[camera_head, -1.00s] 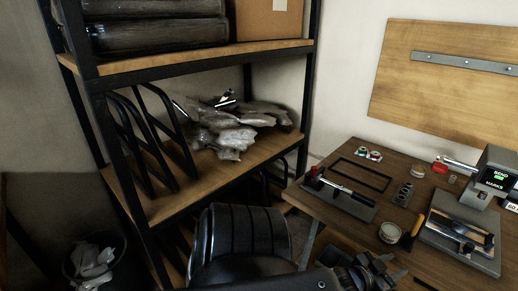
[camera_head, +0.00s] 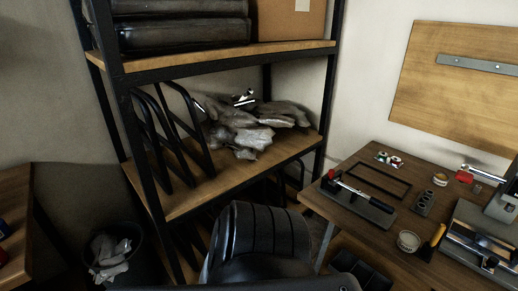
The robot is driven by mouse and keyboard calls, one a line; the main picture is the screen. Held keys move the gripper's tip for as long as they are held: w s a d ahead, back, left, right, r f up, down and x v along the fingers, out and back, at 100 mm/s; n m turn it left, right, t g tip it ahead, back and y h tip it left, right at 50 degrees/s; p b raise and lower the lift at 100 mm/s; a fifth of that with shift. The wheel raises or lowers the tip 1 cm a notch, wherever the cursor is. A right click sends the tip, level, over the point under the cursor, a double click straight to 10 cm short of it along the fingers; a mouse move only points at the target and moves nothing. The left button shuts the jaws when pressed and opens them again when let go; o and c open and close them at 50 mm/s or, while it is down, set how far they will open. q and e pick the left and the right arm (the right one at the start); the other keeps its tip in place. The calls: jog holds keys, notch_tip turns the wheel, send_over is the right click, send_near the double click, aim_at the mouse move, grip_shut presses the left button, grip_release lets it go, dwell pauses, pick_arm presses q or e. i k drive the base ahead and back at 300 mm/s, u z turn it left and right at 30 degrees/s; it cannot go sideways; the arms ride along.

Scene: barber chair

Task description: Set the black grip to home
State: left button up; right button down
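A black lever-like bar with a red knob (camera_head: 331,174) lies along a dark flat fixture (camera_head: 365,204) on the workbench; I cannot tell whether this is the black grip. A black padded barber chair (camera_head: 262,240) stands at the bottom middle, its ribbed backrest up and its lower parts cut off by the frame. No control that is clearly the black grip can be made out on it. Neither of my grippers can be made out in the head view.
A black-framed shelf rack (camera_head: 240,176) with wrapped bundles stands behind the chair. The wooden workbench (camera_head: 384,236) at right holds small tins, a yellow-handled tool (camera_head: 434,240) and a metal device. A bin (camera_head: 113,250) stands at lower left, beside another wooden surface (camera_head: 14,205).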

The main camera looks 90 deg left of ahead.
aim_at(385, 208)
jog(key=u, duration=1.65)
